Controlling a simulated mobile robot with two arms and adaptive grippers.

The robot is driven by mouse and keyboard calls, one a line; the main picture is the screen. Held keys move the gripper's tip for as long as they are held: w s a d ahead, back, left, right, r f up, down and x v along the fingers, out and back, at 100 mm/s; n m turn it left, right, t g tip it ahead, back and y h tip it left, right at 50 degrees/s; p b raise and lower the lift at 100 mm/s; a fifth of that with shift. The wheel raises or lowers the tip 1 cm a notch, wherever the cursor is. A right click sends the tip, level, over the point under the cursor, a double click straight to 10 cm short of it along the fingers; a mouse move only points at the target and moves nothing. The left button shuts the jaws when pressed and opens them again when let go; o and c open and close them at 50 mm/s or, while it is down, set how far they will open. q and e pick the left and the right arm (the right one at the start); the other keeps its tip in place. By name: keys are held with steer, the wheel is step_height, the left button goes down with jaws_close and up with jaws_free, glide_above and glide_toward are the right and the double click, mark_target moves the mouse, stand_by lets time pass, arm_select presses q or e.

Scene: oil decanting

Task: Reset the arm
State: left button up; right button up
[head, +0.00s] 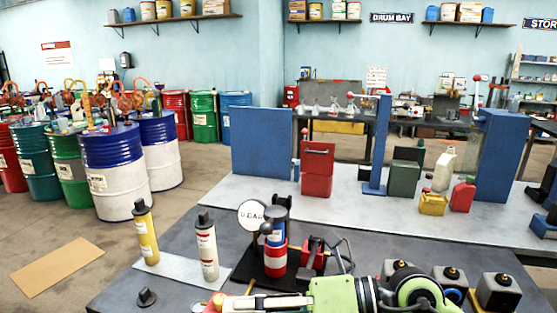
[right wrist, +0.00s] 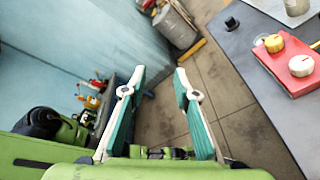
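My right arm reaches in along the bottom of the head view, a green wrist with its gripper (head: 238,301) pointing left at the front of the dark table (head: 190,288). In the right wrist view the two teal-padded fingers of this gripper (right wrist: 157,80) stand wide apart. Only floor shows between them, and nothing is held. My left gripper is not seen in either view.
Behind are a pale bench (head: 345,205) and blue-and-white drums (head: 115,170). A red block (right wrist: 285,65) shows in the wrist view.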

steer(key=w+d+r+m+t+y, duration=0.2)
steer(key=d+r+m+t+y, duration=0.2)
steer(key=r+m+t+y, duration=0.5)
steer(key=w+d+r+m+t+h, duration=0.2)
steer(key=w+d+m+t+h, duration=0.3)
steer(key=d+m+t+h, duration=0.55)
steer(key=d+f+m+g+h, duration=0.3)
steer(key=d+f+m+h, duration=0.35)
steer(key=f+m, duration=0.35)
steer(key=d+f+m+g+h, duration=0.2)
steer(key=d+f+m+h, duration=0.3)
steer(key=f+m+h, duration=0.45)
steer(key=s+d+f+g, duration=0.1)
steer(key=s+f+g, duration=0.2)
steer(key=s+f, duration=0.35)
steer(key=s+f+g, duration=0.3)
steer(key=f+g, duration=0.1)
steer(key=f, duration=0.6)
steer(key=s+a+f+m+g+y, duration=0.15)
steer(key=s+f+g, duration=0.6)
steer(key=s, duration=0.75)
step_height(320, 180, down, 25)
steer(key=s+d+f+g, duration=0.1)
steer(key=s+d+f, duration=0.1)
steer(key=s+f, duration=1.6)
steer(key=shift+s+d+n+y, duration=0.3)
steer(key=shift+s+d+n, duration=0.05)
steer(key=shift+n, duration=0.1)
